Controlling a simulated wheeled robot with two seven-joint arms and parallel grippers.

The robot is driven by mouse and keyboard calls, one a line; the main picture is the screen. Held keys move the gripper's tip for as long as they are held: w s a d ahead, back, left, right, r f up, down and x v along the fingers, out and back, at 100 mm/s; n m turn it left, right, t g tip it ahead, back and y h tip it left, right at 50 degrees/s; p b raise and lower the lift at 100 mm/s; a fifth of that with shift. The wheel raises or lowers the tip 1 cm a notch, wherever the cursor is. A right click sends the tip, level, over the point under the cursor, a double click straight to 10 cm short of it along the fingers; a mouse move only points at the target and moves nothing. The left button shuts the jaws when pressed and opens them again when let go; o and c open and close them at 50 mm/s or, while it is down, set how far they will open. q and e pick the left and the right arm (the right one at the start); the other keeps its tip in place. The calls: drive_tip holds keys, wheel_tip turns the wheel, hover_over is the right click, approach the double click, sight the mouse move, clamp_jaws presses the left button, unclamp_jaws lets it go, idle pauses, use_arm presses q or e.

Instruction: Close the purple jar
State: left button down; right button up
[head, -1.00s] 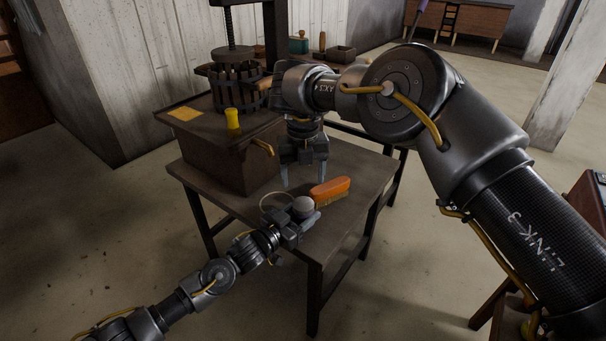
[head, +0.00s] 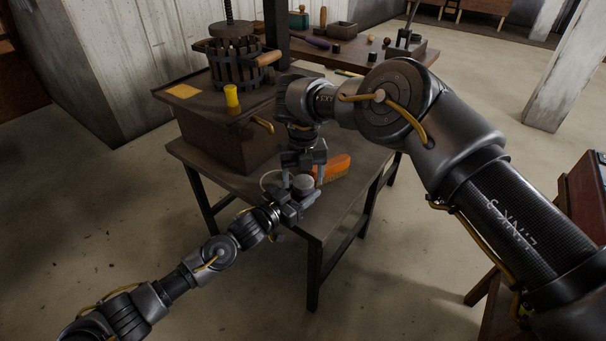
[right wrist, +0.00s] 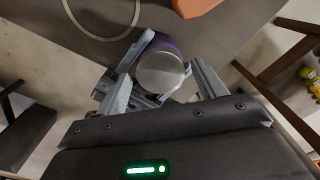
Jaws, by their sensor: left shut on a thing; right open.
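The purple jar (right wrist: 165,42) shows its purple side and a round silver-grey top (right wrist: 160,75) in the right wrist view. In the head view only its grey top (head: 304,182) shows clearly. My left gripper (head: 297,196) is shut on the jar and holds it above the table's front part. My right gripper (head: 305,170) points down just over the jar. It is open, with its fingers (right wrist: 168,65) on either side of the round top, apparently without gripping. I cannot tell how tightly the top sits.
An orange brush (head: 333,167) and a thin ring (head: 268,178) lie on the table (head: 345,205) close behind the jar. A wooden box (head: 225,140) carries a slatted press basket (head: 228,62) and a yellow cylinder (head: 232,96). Another table (head: 350,60) stands behind.

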drive_tip(key=c, duration=1)
drive_tip(key=o, duration=1.2)
drive_tip(key=shift+c, duration=0.2)
drive_tip(key=shift+r, duration=0.1)
wheel_tip(320, 180, up, 12)
use_arm(q)
drive_tip(key=shift+c, duration=2.3)
unclamp_jaws()
